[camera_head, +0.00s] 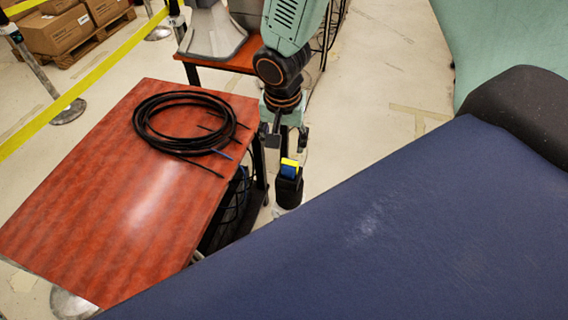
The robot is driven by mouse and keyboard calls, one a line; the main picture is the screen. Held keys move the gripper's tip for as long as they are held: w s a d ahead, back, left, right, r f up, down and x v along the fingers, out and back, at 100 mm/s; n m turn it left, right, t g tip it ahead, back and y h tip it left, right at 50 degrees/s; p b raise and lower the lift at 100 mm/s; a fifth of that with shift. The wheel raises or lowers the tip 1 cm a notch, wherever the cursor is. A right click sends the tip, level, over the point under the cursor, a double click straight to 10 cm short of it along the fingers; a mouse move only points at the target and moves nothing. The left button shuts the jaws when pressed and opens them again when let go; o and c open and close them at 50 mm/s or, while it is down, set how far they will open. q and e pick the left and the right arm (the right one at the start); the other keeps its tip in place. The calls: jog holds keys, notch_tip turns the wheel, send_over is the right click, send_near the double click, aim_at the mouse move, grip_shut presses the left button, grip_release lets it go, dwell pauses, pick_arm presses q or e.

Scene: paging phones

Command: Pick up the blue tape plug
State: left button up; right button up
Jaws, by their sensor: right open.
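A coiled black cable (160,127) lies on the red-brown wooden table (90,220). Several thin cable ends stick out on its right side, and one has a small blue band (224,155), which looks like the blue tape plug, near the table's right edge. My right gripper (286,140) hangs beyond the table's right edge, to the right of the coil. It is open, with its dark fingers apart and nothing seen between them. It is apart from the blue band. My left gripper is not in view.
Below my right gripper stands a black holder (287,190) with blue and yellow pieces in it. A second red table (240,58) with a grey horn-shaped object (212,35) is behind. Yellow barrier tape (95,75) runs at the left. A large dark blue surface fills the lower right.

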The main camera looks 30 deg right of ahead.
aim_at(290, 163)
jog(key=shift+s+d+f+m, duration=0.15)
jog(key=shift+s+d+m, duration=0.15)
jog(key=shift+d+m, duration=0.1)
jog(key=shift+a+g, duration=0.1)
jog(key=shift+g, duration=0.2)
jog(key=shift+a+f, duration=0.15)
jog(key=shift+f, duration=0.15)
jog(key=shift+s+f, duration=0.15)
jog(key=shift+f, duration=0.65)
jog(key=f, duration=0.1)
jog(key=f+b, duration=0.1)
jog(key=f, duration=0.2)
jog(key=shift+s+d+f, duration=0.1)
jog(key=shift+d+f, duration=0.25)
jog(key=shift+d, duration=0.05)
jog(key=shift+a+f, duration=0.1)
jog(key=shift+f, duration=0.3)
jog(key=shift+c, duration=0.3)
